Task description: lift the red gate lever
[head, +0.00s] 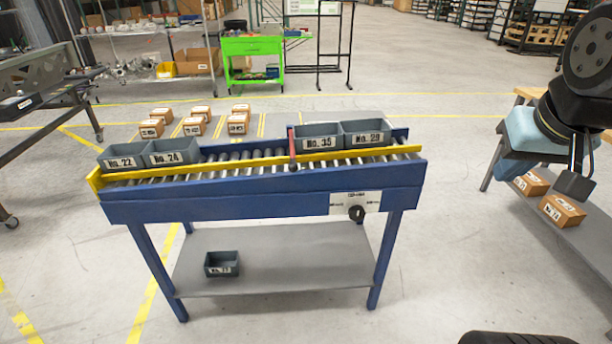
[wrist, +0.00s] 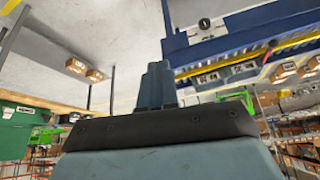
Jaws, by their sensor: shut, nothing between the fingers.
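The red gate lever (head: 292,148) stands roughly upright at the yellow front rail of the roller conveyor (head: 262,192), just left of bin No. 35 (head: 318,142). My gripper (head: 509,168) is at the right in the head view, well apart from the lever, over the side bench. In the wrist view my gripper (wrist: 157,85) has its fingers together with nothing between them. A small reddish spot at the conveyor's rail (wrist: 250,56) in the wrist view may be the lever; it is too small to be sure.
Bins No. 22 (head: 123,157) and No. 24 (head: 173,152) stand on the conveyor's left end, and another bin (head: 366,133) on its right. A black knob (head: 356,213) is on the front. Boxes (head: 562,210) lie on the right bench. Floor between bench and conveyor is clear.

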